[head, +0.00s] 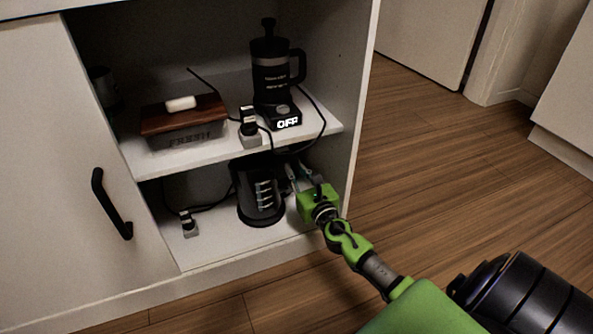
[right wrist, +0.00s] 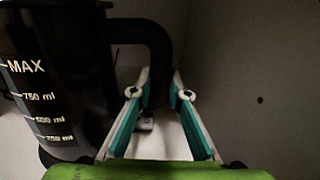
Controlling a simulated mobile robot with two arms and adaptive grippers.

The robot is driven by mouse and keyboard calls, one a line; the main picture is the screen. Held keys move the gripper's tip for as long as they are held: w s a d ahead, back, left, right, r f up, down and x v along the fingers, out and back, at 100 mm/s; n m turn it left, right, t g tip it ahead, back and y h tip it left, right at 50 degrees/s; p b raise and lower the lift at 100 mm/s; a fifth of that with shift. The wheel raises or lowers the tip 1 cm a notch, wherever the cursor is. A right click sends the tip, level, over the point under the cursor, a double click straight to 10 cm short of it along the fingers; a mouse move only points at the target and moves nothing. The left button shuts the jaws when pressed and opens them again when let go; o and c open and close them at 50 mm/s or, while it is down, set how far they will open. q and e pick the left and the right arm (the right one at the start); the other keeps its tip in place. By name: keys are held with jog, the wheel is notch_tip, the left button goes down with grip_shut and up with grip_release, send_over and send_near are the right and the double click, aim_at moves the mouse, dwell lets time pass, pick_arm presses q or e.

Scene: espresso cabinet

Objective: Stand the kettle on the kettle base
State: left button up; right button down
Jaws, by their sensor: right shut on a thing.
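The kettle (head: 247,184) is black with a light measuring scale and is upright on the cabinet's lower shelf. In the right wrist view the kettle (right wrist: 55,75) fills the left side, with its handle (right wrist: 154,45) reaching down between my fingers. The kettle base (head: 262,219) shows as a wider dark disc under the kettle. I cannot tell whether a small gap lies between them. My right gripper (head: 298,178) is shut on the kettle's handle, to the kettle's right; its fingers also show in the right wrist view (right wrist: 159,93). My left gripper is not in view.
The upper shelf (head: 180,156) above holds a French press (head: 270,75) on a scale reading OFF, a lidded box (head: 185,127) and a plug (head: 250,130). Another plug (head: 188,225) with a cable lies left on the lower shelf. The cabinet's right wall (head: 355,110) is close to my gripper.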

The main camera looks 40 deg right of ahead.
jog(key=shift+f+b, duration=0.3)
jog(key=shift+b, duration=0.25)
dwell(0.8)
jog(key=c, duration=2.2)
grip_release()
jog(key=shift+s+f, duration=0.1)
jog(key=shift+f, duration=0.25)
jog(key=shift+v, duration=2.65)
jog(key=v, duration=0.5)
jog(key=shift+s+a+r, duration=0.1)
jog(key=shift+s+r, duration=0.05)
jog(key=shift+s, duration=0.15)
